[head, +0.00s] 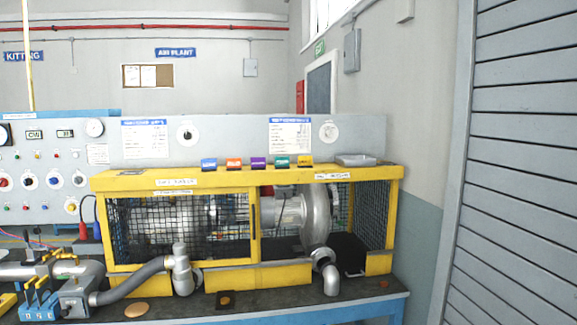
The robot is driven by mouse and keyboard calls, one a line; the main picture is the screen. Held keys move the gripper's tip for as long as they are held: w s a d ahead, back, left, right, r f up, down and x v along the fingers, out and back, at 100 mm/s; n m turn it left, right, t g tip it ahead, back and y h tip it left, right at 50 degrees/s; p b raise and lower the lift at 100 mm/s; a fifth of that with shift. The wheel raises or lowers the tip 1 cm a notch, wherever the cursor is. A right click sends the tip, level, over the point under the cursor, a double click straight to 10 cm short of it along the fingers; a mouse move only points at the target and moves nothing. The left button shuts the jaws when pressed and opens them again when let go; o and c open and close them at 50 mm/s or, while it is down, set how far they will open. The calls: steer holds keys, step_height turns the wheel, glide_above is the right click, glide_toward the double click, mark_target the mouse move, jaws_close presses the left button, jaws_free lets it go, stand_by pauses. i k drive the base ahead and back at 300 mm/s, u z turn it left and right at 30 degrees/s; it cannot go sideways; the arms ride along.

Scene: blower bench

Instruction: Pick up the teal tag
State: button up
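The teal tag (282,162) stands in a row of small coloured tags on the top of the yellow mesh guard (220,177). It is between the purple tag (258,163) on its left and the yellow tag (305,163) on its right. The orange tag (234,164) and the blue tag (208,164) stand further left in the same row. The teal tag's face shows, with pale marking too small to read. My gripper is not in view.
A grey flat item (355,160) lies on the guard's top at right. A grey panel with gauges (220,139) rises behind the tags. The blower (300,212) sits inside the guard. A slatted grey shutter (525,160) stands at right.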

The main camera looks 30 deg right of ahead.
mark_target(282, 162)
steer(key=u, duration=0.1)
steer(key=i, duration=1)
steer(key=z, duration=0.05)
